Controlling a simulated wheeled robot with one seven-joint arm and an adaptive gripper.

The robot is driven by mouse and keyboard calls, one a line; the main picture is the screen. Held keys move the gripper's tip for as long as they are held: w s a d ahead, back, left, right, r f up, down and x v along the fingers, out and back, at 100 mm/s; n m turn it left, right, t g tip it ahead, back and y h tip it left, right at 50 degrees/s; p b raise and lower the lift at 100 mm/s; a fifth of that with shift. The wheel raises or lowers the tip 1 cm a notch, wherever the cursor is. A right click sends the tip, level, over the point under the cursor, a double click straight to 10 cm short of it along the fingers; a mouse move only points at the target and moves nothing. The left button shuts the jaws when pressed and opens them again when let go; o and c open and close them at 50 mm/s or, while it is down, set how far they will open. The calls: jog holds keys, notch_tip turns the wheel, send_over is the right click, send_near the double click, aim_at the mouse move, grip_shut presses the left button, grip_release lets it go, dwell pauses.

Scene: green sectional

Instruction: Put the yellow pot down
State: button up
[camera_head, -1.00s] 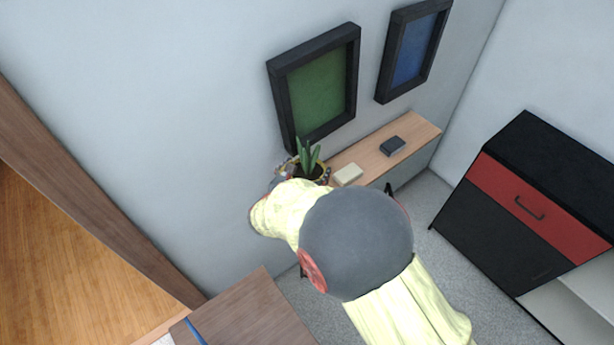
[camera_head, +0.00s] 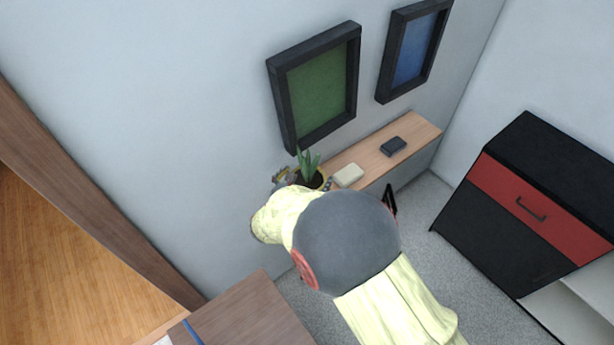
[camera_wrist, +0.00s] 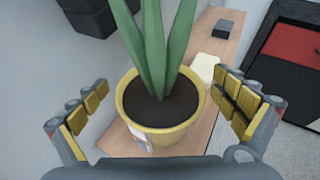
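The yellow pot (camera_wrist: 160,136) holds dark soil and a plant with long green leaves. In the wrist view it stands upright over the near end of the wooden shelf top (camera_wrist: 225,45) and appears to rest on it, though its underside is hidden. My gripper (camera_wrist: 163,88) is open, with one finger on each side of the pot and a visible gap at both sides. In the head view the pot (camera_head: 318,181) is partly hidden behind my arm, and my gripper (camera_head: 305,179) is around it.
A cream block (camera_head: 348,175) lies on the shelf close to the pot, and a dark box (camera_head: 393,146) lies farther along. Framed pictures, one green (camera_head: 318,90) and one blue (camera_head: 412,50), hang on the wall above. A black and red cabinet (camera_head: 525,205) stands at right.

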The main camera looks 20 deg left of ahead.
jog(key=shift+r, duration=0.1)
jog(key=shift+s+r, duration=0.1)
jog(key=shift+r, duration=0.05)
jog(key=p+v, duration=0.2)
jog(key=v, duration=0.9)
jog(key=shift+s+r, duration=0.15)
jog(key=shift+s, duration=0.2)
